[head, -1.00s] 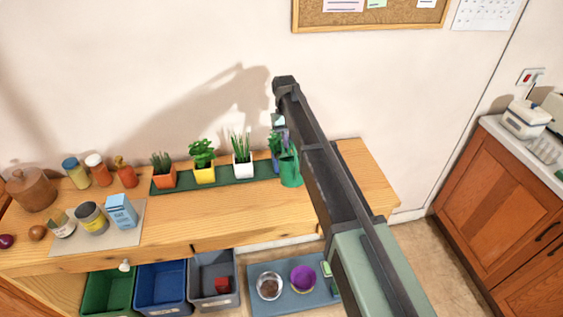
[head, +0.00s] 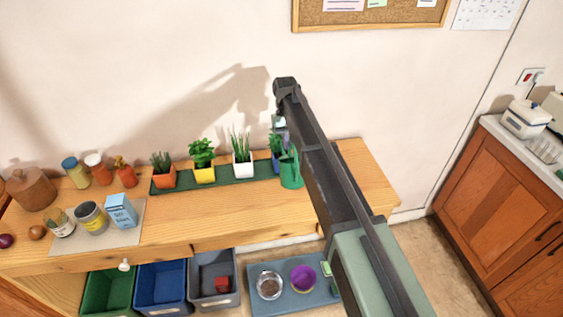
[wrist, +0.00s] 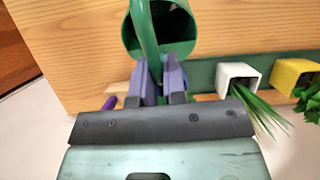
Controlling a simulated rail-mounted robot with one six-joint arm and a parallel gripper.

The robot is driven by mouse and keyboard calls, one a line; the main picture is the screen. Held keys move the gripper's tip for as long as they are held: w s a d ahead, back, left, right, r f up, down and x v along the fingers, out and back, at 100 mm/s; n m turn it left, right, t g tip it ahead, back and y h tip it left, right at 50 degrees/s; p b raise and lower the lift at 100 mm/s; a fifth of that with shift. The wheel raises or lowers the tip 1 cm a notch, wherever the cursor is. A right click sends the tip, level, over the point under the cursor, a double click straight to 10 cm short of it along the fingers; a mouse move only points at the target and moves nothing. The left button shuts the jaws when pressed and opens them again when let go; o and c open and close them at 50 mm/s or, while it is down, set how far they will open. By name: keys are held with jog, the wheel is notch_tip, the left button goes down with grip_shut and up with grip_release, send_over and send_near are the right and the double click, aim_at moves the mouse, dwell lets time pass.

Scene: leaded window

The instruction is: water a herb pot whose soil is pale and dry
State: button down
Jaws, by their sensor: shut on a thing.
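A green watering can (head: 291,170) is at the right end of the row of herb pots in the head view. In the wrist view, my gripper (wrist: 158,75) is shut on the handle of the watering can (wrist: 178,47). The herb pots on the green tray (head: 218,177) are orange (head: 163,178), yellow (head: 204,174), white (head: 242,168) and blue (head: 275,163). The blue pot is partly hidden by the can. The white pot (wrist: 238,80) and yellow pot (wrist: 292,76) also show in the wrist view. The soil in the pots is too small to judge.
Jars (head: 98,167), a brown crock (head: 31,190), a can (head: 91,218) and a blue carton (head: 121,211) stand on the left of the wooden counter (head: 210,215). Bins (head: 162,285) and a tray with bowls (head: 318,292) are below. The counter's front middle is clear.

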jog(key=shift+s+d+f+t+b, duration=0.2)
jog(key=shift+s+f+t+b, duration=0.1)
jog(key=shift+s+f+t, duration=0.4)
jog(key=shift+w, duration=0.2)
notch_tip(320, 180, up, 6)
jog(key=p, duration=0.6)
jog(key=shift+r, duration=0.1)
jog(key=shift+f, duration=0.2)
